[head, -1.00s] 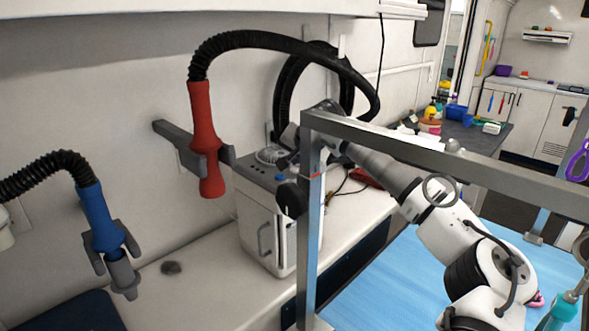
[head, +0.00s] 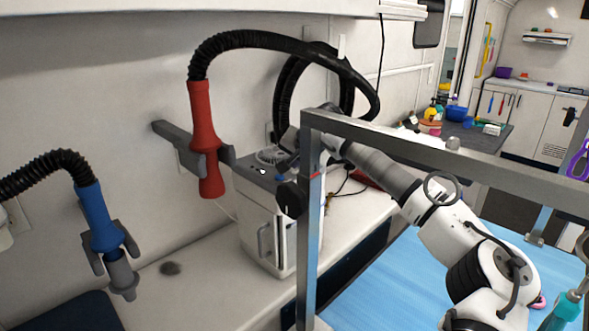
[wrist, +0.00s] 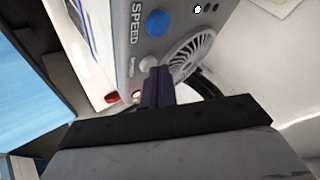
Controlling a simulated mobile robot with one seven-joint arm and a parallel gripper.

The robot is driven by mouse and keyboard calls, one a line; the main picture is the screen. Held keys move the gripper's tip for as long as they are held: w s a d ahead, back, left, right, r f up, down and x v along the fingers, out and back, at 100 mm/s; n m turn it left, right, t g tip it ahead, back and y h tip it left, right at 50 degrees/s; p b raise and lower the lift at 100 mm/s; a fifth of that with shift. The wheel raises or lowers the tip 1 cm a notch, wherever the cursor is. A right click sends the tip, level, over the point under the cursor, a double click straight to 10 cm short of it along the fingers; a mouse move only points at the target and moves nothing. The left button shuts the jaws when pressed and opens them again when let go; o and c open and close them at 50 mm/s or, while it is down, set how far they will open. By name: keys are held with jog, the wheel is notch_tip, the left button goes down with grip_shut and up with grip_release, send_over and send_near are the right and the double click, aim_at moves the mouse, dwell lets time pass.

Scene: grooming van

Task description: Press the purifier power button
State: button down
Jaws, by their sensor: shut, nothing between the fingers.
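The purifier (head: 266,222) is a white box with a grey top panel, standing on the bench by the wall. In the wrist view its panel (wrist: 125,45) carries a blue knob (wrist: 157,23) beside the word SPEED, a round grille (wrist: 190,52) and a small pale round button (wrist: 147,63) with a small label. In the head view the fingertips are hard to make out.
A grey metal frame (head: 310,230) stands in front of the purifier, with my arm reaching behind it. A red dryer nozzle (head: 204,135) and a blue one (head: 101,218) hang on the wall. A black hose (head: 280,42) arches over the purifier. A blue table mat (head: 385,275) lies right.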

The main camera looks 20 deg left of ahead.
jog(key=shift+r, duration=0.4)
notch_tip(320, 180, up, 6)
jog(key=p, duration=0.4)
dwell(0.4)
